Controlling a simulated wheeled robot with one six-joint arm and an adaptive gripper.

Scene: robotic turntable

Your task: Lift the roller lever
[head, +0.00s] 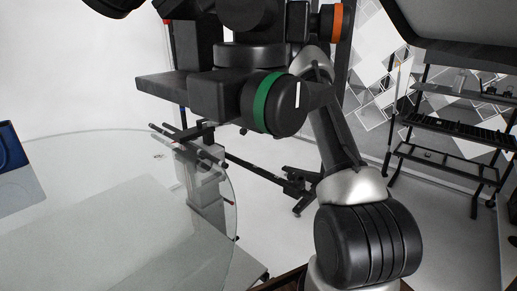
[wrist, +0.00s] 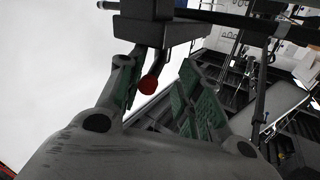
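In the wrist view a dark lever with a round red end (wrist: 148,85) hangs from a black block (wrist: 155,30); I take it for the roller lever. My gripper (wrist: 157,72) is open, with green pads on both fingers. The red end is between the fingers, closer to the left one; I cannot tell if they touch. In the head view my arm covers much of the upper middle, and I cannot make out my gripper or the red end there.
A round glass table (head: 110,215) fills the lower left, with a dark blue object (head: 11,146) at its far left. Black rods on a grey stand (head: 205,180) are by its right edge. A black shelf rack (head: 450,130) stands at the right.

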